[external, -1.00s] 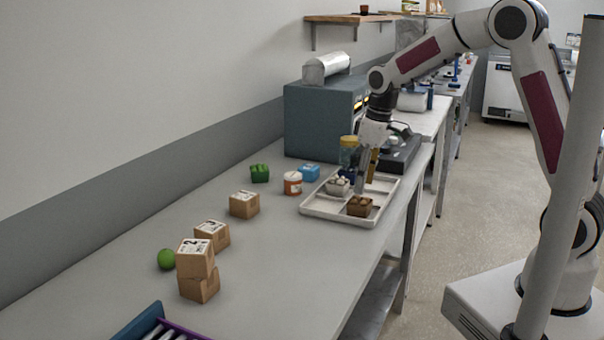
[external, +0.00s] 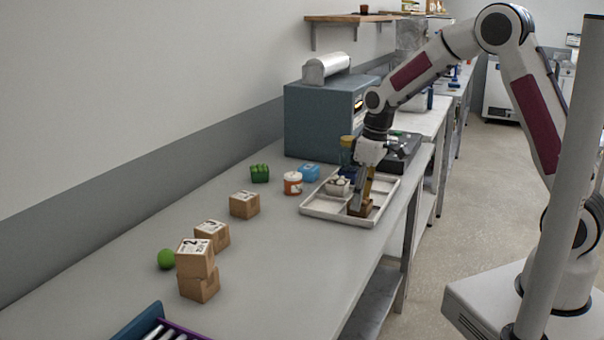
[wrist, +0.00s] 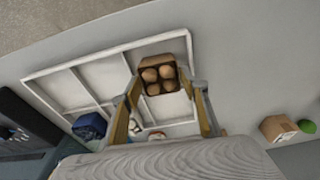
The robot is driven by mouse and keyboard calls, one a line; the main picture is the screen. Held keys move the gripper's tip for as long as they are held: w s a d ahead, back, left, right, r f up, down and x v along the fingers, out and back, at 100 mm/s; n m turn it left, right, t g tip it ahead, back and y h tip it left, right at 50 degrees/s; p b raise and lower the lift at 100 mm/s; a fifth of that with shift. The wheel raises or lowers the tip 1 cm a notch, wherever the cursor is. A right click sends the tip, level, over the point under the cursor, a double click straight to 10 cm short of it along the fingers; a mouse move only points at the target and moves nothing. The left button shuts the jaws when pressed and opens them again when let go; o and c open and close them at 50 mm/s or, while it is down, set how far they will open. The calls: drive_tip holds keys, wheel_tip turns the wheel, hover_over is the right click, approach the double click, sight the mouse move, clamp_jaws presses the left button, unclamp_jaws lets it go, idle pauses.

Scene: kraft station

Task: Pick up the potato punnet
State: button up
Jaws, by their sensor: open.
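The potato punnet (wrist: 159,76) is a small brown box holding several round tan potatoes, in a compartment of the white divided tray (wrist: 113,50). In the external view the punnet (external: 366,208) is partly hidden behind my gripper (external: 358,208), which has its fingers down at it. In the wrist view my open gripper (wrist: 165,90) has one finger on each side of the punnet's near part, with the punnet's far part beyond the fingertips. I cannot tell whether the fingers touch it.
A punnet with white contents (external: 338,186) is in the neighbouring compartment. Cardboard boxes (external: 244,204) and a green ball (external: 166,259) stand further forward.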

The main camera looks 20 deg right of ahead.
drive_tip(key=shift+w+a+f, duration=0.1)
drive_tip(key=shift+a+f, duration=0.05)
drive_tip(key=shift+f, duration=1.1)
drive_tip(key=c, duration=0.8)
